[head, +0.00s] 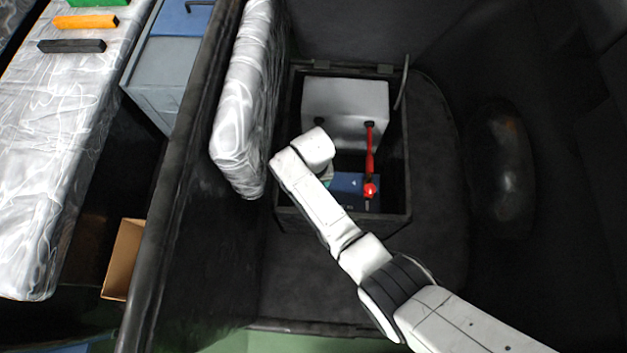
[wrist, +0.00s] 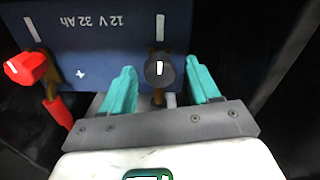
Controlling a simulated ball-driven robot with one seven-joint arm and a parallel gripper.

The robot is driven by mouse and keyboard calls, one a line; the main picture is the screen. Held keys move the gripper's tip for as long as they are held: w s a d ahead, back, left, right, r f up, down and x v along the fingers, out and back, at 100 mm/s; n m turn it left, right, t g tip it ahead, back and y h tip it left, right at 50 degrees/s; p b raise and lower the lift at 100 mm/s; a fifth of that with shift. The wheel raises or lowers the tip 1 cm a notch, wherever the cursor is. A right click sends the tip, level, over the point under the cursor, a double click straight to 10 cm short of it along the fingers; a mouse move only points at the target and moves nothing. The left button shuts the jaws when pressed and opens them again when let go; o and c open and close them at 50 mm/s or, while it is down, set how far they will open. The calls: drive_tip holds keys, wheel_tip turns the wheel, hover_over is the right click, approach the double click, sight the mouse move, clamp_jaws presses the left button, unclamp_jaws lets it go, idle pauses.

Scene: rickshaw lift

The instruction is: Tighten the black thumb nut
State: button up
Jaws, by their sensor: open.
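The black thumb nut (wrist: 160,72), with a white mark on it, sits on the near edge of the blue battery (wrist: 105,45) on a brass-coloured terminal. My gripper (wrist: 159,68) is open, its two teal fingers on either side of the nut, with a visible gap to each. I cannot tell how deep the fingertips reach. In the head view the black nut is hidden behind my arm, and only a sliver of teal finger (head: 326,174) shows beside the battery (head: 352,186).
A red thumb nut (wrist: 25,67) with a red cable is on the battery's other terminal. The battery lies in an open dark box (head: 399,170) below a light grey unit (head: 340,100). A silvery padded seat (head: 243,100) stands upright at the box's left.

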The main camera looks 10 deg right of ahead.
wheel_tip(320, 180, up, 10)
drive_tip(key=p, duration=0.2)
drive_tip(key=shift+r, duration=0.25)
idle(0.4)
drive_tip(key=s+d, duration=1)
drive_tip(key=d, duration=0.4)
drive_tip(key=s+d+r, duration=0.4)
drive_tip(key=s, duration=0.3)
drive_tip(key=s+d+r+t, duration=0.1)
drive_tip(key=s+d+r, duration=0.3)
drive_tip(key=s, duration=0.4)
drive_tip(key=shift+d+r+m, duration=0.2)
drive_tip(key=shift+d+m, duration=0.1)
drive_tip(key=shift+d, duration=0.4)
drive_tip(key=shift+w, duration=0.1)
drive_tip(key=shift+c, duration=0.4)
